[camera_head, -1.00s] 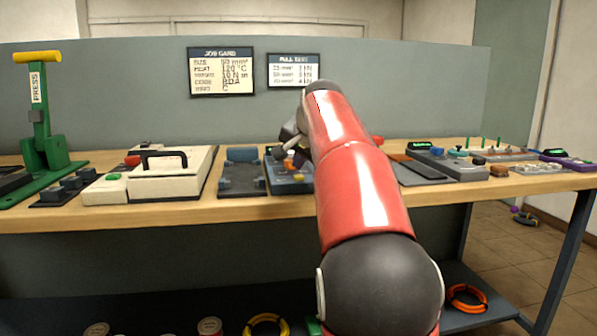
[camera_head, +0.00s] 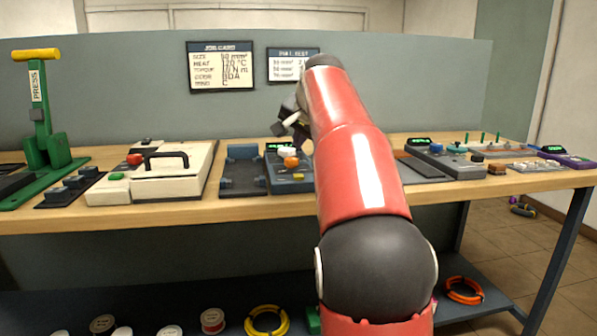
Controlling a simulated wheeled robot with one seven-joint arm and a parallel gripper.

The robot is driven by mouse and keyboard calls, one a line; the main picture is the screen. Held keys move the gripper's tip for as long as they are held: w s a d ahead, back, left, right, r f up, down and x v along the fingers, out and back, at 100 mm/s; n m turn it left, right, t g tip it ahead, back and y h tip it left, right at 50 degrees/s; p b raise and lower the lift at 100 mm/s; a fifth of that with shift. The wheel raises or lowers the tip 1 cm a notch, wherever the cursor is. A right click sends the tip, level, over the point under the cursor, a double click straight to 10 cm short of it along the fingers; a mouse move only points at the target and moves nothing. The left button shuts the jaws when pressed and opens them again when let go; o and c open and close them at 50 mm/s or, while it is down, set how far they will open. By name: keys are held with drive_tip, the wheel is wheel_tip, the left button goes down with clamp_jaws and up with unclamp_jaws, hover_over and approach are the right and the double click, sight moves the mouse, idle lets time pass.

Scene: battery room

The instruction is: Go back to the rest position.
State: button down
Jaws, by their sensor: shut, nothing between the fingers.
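My arm, red with dark joints, rises from the bottom centre-right of the head view and reaches over the workbench (camera_head: 250,207). My gripper (camera_head: 284,124) shows as a small dark shape left of the arm's far end. It is shut with nothing in it. It hangs above and behind a blue device (camera_head: 289,184) with an orange knob, apart from the bench top. Part of the gripper and wrist is hidden behind the arm.
A green press (camera_head: 42,140) with a yellow handle stands at the left. A white box (camera_head: 172,178) with a black handle is right of it. Grey and purple devices (camera_head: 440,160) fill the right side. A lower shelf (camera_head: 200,312) holds spools and coils.

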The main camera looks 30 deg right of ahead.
idle(0.8)
drive_tip(key=s+a+f+n+g, duration=0.1)
drive_tip(key=s+a+f+n, duration=0.2)
drive_tip(key=s+a+f, duration=0.3)
drive_tip(key=s+a+f+n+g+y, duration=0.1)
drive_tip(key=s+a+f+n, duration=0.3)
drive_tip(key=s+f, duration=0.7)
drive_tip(key=s+a+f+n+g, duration=0.1)
drive_tip(key=s+a+f+n, duration=0.3)
drive_tip(key=s, duration=1.3)
drive_tip(key=a+f, duration=0.3)
drive_tip(key=f, duration=0.2)
drive_tip(key=shift+a+y, duration=0.3)
drive_tip(key=shift+a, duration=0.1)
drive_tip(key=shift+f, duration=0.1)
